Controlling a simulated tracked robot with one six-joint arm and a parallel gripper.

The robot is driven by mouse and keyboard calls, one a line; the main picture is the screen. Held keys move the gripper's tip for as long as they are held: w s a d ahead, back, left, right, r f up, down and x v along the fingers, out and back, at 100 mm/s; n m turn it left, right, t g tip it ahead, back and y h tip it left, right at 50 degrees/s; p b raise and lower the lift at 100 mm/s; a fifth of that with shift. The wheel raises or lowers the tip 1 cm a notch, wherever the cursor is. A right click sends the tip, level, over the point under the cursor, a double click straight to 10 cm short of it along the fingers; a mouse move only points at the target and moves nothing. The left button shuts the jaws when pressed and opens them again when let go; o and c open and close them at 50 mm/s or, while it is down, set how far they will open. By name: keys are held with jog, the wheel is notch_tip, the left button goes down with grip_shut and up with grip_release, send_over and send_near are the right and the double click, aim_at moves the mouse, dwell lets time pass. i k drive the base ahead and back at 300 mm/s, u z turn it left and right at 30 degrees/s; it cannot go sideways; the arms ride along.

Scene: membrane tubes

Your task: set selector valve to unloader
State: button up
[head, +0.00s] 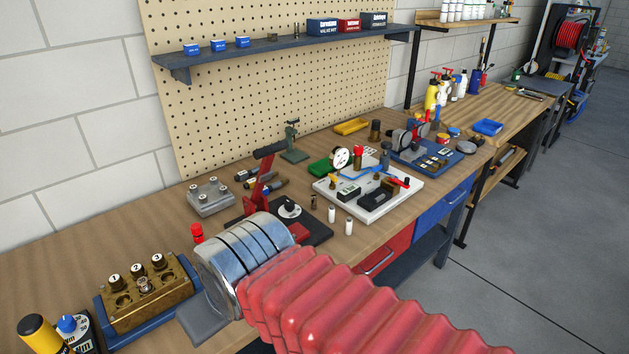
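No label reading "unloader" is legible, so I cannot tell for sure which part is the selector valve. A black round knob with a white mark (290,208) sits on a dark base plate (318,234) beside a red upright lever stand (262,190). A blue knob on a dial with white markings (68,324) stands at the lower left. A brass block (150,296) with caps numbered 1, 2 and 3 rests on a blue base. My arm, with red bellows and a ringed metal end, reaches over the bench front. My gripper's fingers do not show.
A white board (340,193) carries a gauge, blue tubing and a red-handled valve. Two small white cylinders (349,227) stand near the front edge. A grey metal block (210,198) lies farther back. A shelf (290,45) hangs above. Bare wood (60,265) shows at left.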

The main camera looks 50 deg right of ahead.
aim_at(333, 179)
jog(key=u, duration=1.25)
jog(key=k, duration=1.05)
jog(key=z, duration=1.1)
jog(key=i, duration=0.9)
jog(key=z, duration=0.05)
